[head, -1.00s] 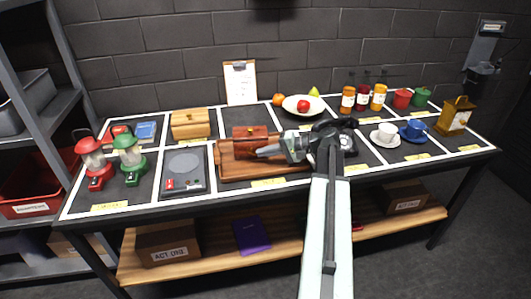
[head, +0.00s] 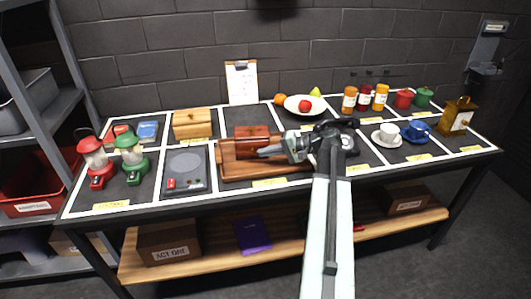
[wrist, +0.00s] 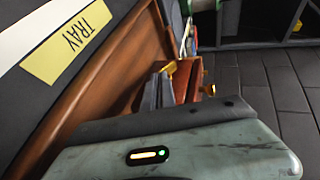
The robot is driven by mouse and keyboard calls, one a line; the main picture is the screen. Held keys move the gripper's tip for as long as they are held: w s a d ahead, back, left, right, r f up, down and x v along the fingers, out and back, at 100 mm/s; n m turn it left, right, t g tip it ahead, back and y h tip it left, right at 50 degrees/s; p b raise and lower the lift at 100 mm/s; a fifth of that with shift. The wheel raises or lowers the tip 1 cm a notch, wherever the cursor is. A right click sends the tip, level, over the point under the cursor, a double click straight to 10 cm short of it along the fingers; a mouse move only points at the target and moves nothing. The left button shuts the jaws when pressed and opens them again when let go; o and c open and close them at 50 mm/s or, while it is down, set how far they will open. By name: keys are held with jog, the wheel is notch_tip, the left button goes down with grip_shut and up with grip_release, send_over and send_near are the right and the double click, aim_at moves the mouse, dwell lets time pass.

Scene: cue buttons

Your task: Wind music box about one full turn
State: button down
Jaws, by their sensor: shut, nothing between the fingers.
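A reddish-brown box (head: 250,134), which looks like the music box, sits on a wooden tray (head: 228,170) near the middle of the table. My gripper (head: 262,152) is shut and empty at the box's front right side, above the tray. In the wrist view my grey fingers (wrist: 152,92) are close beside the box (wrist: 181,82), partly covering it. A small gold knob (wrist: 209,89) shows on the box's far side, and a yellow-gold piece (wrist: 167,68) shows near my fingertips. I cannot tell whether the fingers touch the box or which gold piece is the winding key.
Left of the tray are a scale (head: 185,172), a light wooden box (head: 192,124) and two lanterns (head: 132,158). Behind stand a clipboard (head: 241,82) and a fruit plate (head: 291,107). Bottles (head: 364,98), cups (head: 388,133) and a brass lantern (head: 456,118) are to the right.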

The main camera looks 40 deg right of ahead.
jog(key=shift+a, duration=0.1)
jog(key=shift+w+a, duration=0.4)
jog(key=shift+a, duration=0.25)
jog(key=d, duration=0.1)
jog(key=s+d+r+p, duration=0.1)
jog(key=d, duration=0.1)
jog(key=shift+s+r+p, duration=0.25)
jog(key=shift+r+p, duration=0.05)
jog(key=s+d, duration=0.6)
jog(key=s, duration=0.1)
jog(key=shift+d+f+b, duration=0.25)
jog(key=shift+f+b, duration=0.05)
jog(key=shift+f, duration=0.05)
jog(key=shift+s+d, duration=0.3)
jog(key=shift+s, duration=0.1)
